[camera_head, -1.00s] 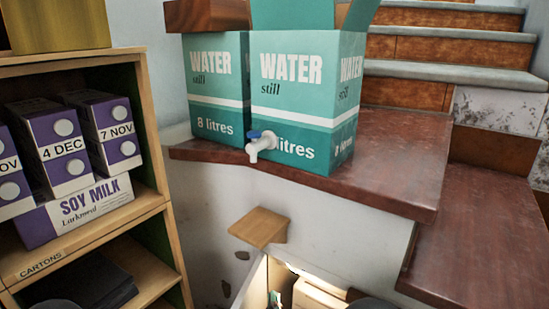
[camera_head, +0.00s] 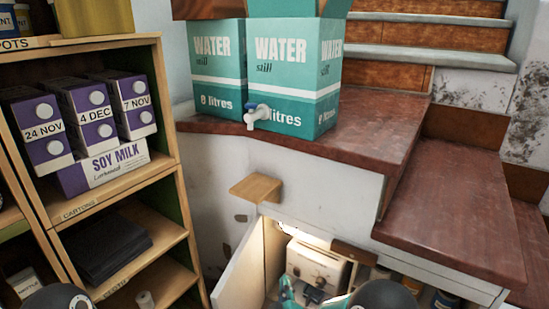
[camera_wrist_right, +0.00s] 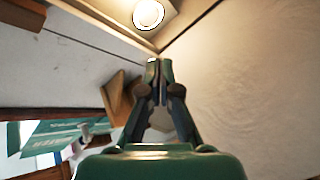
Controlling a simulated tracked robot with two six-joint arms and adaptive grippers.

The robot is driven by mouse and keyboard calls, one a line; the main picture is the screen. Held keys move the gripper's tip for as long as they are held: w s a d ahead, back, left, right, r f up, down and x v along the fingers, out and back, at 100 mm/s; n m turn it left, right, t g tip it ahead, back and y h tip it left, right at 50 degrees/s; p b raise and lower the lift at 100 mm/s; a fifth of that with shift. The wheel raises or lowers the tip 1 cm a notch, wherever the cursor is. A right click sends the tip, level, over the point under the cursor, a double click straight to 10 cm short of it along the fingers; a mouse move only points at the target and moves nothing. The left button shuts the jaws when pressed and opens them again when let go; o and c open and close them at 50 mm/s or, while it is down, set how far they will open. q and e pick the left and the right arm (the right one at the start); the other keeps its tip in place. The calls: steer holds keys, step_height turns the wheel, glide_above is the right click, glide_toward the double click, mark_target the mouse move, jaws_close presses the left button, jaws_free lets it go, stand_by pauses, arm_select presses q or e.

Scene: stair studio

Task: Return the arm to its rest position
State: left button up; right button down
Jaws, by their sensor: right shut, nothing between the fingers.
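My right gripper (camera_wrist_right: 158,68) is shut and empty in the right wrist view, its two dark fingers together. A lamp (camera_wrist_right: 148,13) glows beyond its tips, and pale walls lie around it. In the head view a teal part of my right gripper shows at the bottom edge, in front of the lit cupboard (camera_head: 238,272) under the stairs. Dark rounded parts of my arms show at the bottom left and bottom right. My left gripper is not in view.
A shelf unit (camera_head: 172,190) with soy milk cartons (camera_head: 100,168) stands at left. Two water boxes (camera_head: 295,75), one with a tap (camera_head: 256,114), stand on the red-brown step (camera_head: 370,120). A small wooden ledge (camera_head: 256,188) juts from the wall. A cream appliance (camera_head: 318,262) sits inside the cupboard.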

steer(key=d+m+g+h+p, duration=0.1)
steer(key=d+h+p, duration=0.15)
steer(key=d, duration=0.65)
steer(key=s+d+f+m+g+y+p, duration=0.25)
steer(key=s+d+f+g, duration=0.25)
steer(key=s+d+f, duration=0.25)
steer(key=s+a+f+m+g+y+p, duration=0.1)
steer(key=s+a+f+m+g, duration=0.15)
steer(key=s, duration=0.55)
steer(key=s+a+f+m+g+y, duration=0.2)
steer(key=s+m+g, duration=0.15)
steer(key=s, duration=0.35)
steer(key=s+a+f+m+g+y+p, duration=0.15)
steer(key=s+g, duration=0.25)
steer(key=s, duration=0.4)
step_height(320, 180, up, 38)
steer(key=a+m+p, duration=0.1)
steer(key=p, duration=3.6)
steer(key=shift+f, duration=0.25)
steer(key=shift+s+a+h, duration=0.1)
steer(key=shift+h, duration=0.15)
